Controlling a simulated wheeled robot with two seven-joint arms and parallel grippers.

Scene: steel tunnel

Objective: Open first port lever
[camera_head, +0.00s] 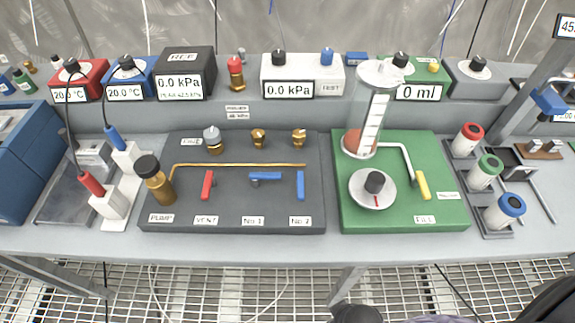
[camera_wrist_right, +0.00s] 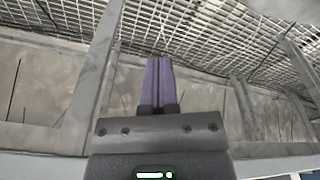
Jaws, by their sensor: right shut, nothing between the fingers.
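The first port lever, a blue handle (camera_head: 265,177) above the "No 1" label, lies crosswise on the dark grey panel (camera_head: 230,205). Beside it to the right, the blue No 2 lever (camera_head: 300,185) points towards the front edge. To the left, the red VENT lever (camera_head: 207,185) also points towards the front. My right gripper (camera_wrist_right: 159,62) shows in the right wrist view with its purple fingers together and empty, away from the panel. My left gripper is not in view.
A green board (camera_head: 440,205) with a glass cylinder (camera_head: 370,115) and a round dial (camera_head: 372,190) stands at the right. The table's front strip (camera_head: 300,243) is clear, with floor grating (camera_head: 200,290) beyond it.

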